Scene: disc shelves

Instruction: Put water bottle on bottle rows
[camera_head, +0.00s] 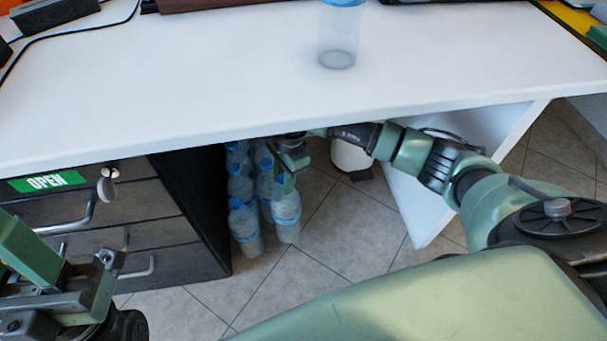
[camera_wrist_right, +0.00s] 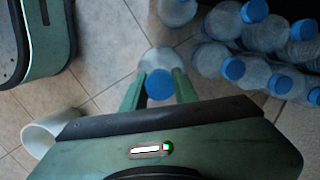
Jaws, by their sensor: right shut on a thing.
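My right gripper (camera_head: 288,165) reaches under the desk and is shut on a water bottle (camera_head: 286,212). In the right wrist view the fingers (camera_wrist_right: 160,88) close around this bottle just below its blue cap (camera_wrist_right: 160,84). The bottle looks upright, beside the bottle rows (camera_head: 241,190); I cannot tell whether it touches the floor. The rows of blue-capped bottles also show in the right wrist view (camera_wrist_right: 240,65). Another clear bottle (camera_head: 340,40) stands on the desk top. My left gripper (camera_head: 85,290) is at the lower left, its fingers unclear.
The white desk (camera_head: 200,80) overhangs my right gripper. A dark drawer unit (camera_head: 120,215) stands left of the bottles. A white bin (camera_head: 351,158) is on the floor to the right, before the desk's side panel (camera_head: 425,200). Tiled floor (camera_head: 335,235) in front is clear.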

